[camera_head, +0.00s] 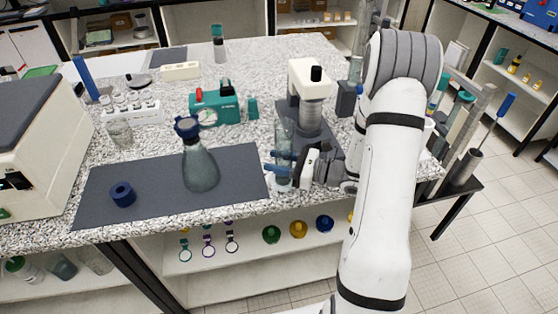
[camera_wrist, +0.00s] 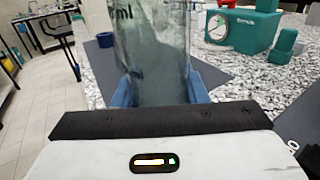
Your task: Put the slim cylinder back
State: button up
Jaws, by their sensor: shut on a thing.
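The slim cylinder (camera_head: 284,135) is clear glass with dark markings and stands upright in my gripper (camera_head: 279,173). My gripper's blue fingers are shut around its lower part, by the right edge of the dark mat (camera_head: 240,165). In the wrist view the cylinder (camera_wrist: 152,50) fills the space between the two blue fingers (camera_wrist: 160,90). Its top is cut off in the wrist view, and the gripper body hides its base there. I cannot tell whether its base touches the worktop.
A flask with a blue collar (camera_head: 200,168) and a dark blue ring (camera_head: 122,193) are on the mat. A white-headed device (camera_head: 310,85) stands close behind the cylinder. A teal device with a gauge (camera_head: 216,104) is farther back. The mat's front middle is clear.

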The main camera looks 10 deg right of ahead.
jog(key=shift+f, duration=0.2)
jog(key=o, duration=1.2)
jog(key=shift+r, duration=0.15)
